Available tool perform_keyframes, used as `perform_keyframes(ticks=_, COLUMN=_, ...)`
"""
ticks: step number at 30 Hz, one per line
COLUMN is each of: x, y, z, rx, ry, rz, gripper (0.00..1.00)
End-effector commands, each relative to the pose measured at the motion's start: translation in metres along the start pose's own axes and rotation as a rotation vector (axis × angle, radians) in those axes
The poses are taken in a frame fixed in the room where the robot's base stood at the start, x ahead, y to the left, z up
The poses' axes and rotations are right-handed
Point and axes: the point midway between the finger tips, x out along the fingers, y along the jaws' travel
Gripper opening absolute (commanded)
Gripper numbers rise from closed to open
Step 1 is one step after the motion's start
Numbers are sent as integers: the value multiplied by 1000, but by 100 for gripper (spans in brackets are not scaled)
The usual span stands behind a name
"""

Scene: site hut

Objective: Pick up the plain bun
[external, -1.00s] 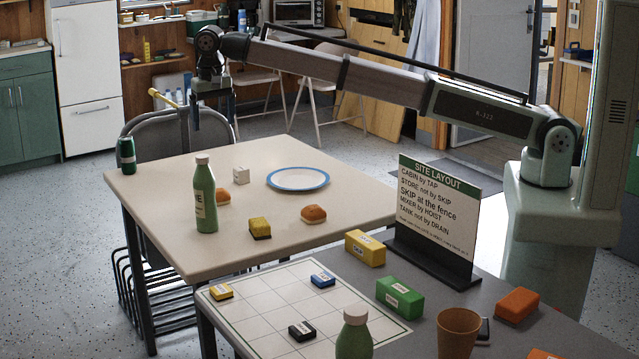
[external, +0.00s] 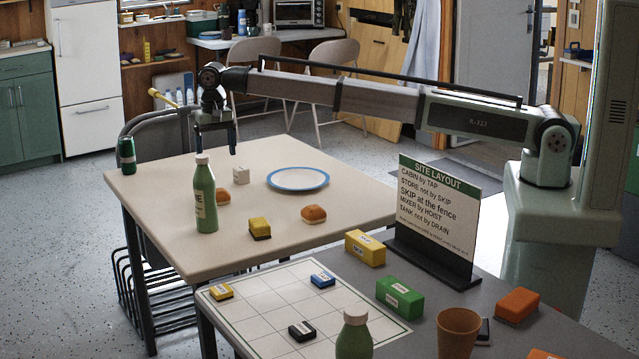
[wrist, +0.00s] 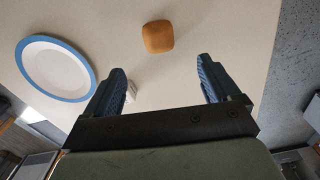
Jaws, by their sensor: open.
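A small brown bun (external: 223,196) lies on the light table, partly hidden by the green bottle. In the wrist view a bun with a smooth, plain top (wrist: 158,36), which seems to be the same one, lies beyond the fingertips, about midway between them. A second bun (external: 314,214) lies farther right on the table; its top is too small to tell apart from the first. My gripper (external: 216,150) is open and empty, above the back left part of the table. The wrist view shows its two blue fingers (wrist: 161,66) spread apart.
A green bottle (external: 205,205) stands close in front of the left bun. A white cube (external: 241,175), a blue-rimmed plate (external: 298,187) and a yellow sponge-like block (external: 259,228) are also on the table. A green can (external: 126,155) stands at its left corner.

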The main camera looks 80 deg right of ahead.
Motion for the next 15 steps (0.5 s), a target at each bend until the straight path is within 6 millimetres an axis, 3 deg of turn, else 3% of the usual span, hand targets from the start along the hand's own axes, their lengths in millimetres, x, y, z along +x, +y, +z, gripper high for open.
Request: perform_keyframes(ticks=15, x=74, y=1, z=1, rx=0, ry=-1, rz=2, gripper=89)
